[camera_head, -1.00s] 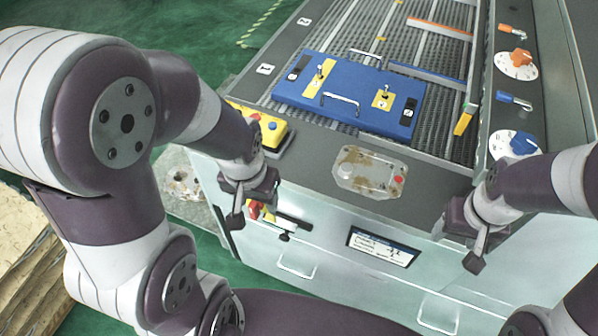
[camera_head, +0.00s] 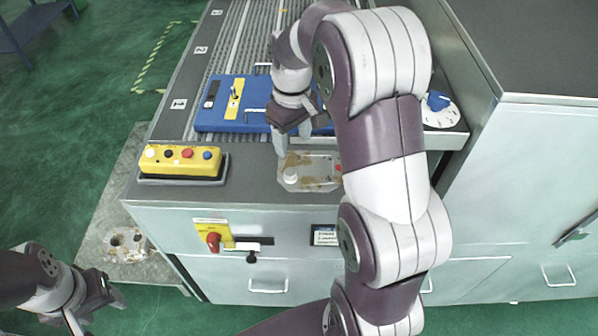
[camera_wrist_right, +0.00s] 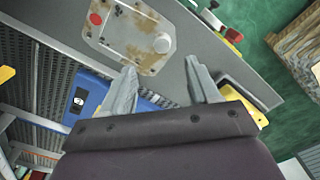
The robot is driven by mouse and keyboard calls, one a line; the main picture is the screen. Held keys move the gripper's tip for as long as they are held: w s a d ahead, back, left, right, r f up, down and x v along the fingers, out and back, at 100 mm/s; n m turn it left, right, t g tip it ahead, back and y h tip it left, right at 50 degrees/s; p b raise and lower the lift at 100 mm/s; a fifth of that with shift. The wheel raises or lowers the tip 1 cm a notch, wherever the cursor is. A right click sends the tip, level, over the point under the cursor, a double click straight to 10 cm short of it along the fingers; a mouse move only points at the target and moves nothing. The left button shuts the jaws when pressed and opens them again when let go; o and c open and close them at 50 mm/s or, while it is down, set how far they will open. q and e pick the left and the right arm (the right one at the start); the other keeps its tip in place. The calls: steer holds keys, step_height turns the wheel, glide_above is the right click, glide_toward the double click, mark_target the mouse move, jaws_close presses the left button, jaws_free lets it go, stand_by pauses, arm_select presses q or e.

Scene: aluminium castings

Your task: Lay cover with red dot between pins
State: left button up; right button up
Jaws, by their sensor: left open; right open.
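The cover (camera_head: 312,181) is a flat, grey, brown-stained casting with a round boss. It lies on the machine's front ledge, and its red dot (camera_head: 339,168) is partly beside my right arm. In the right wrist view the cover (camera_wrist_right: 135,38) shows whole, just beyond the fingertips. My right gripper (camera_head: 295,140) is open and empty, close behind and above the cover. Its fingers also show in the wrist view (camera_wrist_right: 161,72). My left gripper (camera_head: 97,309) is open and empty at the lower left, away from the machine. I cannot make out the pins.
A blue plate (camera_head: 215,119) with yellow pads lies on the conveyor behind the cover, partly hidden by my right arm. A yellow button box (camera_head: 180,161) stands on the ledge to the left. The ledge between box and cover is clear.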

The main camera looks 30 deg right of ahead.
mark_target(291, 172)
steer(key=f+b, duration=0.1)
steer(key=f, duration=0.2)
steer(key=shift+a+f+b, duration=0.2)
steer(key=shift+f+b, duration=0.2)
steer(key=shift+f, duration=0.4)
steer(key=shift+d+f, duration=0.15)
steer(key=shift+f, duration=0.35)
steer(key=shift+d+f, duration=0.1)
steer(key=shift+f, duration=0.2)
steer(key=f, duration=0.1)
steer(key=f+p, duration=0.2)
steer(key=f, duration=0.1)
steer(key=shift+w+a, duration=0.25)
steer(key=shift+w, duration=0.05)
steer(key=shift+f, duration=0.45)
steer(key=shift+d, duration=0.1)
steer(key=c, duration=1)
arm_select(q)
steer(key=shift+f, duration=0.9)
arm_select(e)
jaws_close()
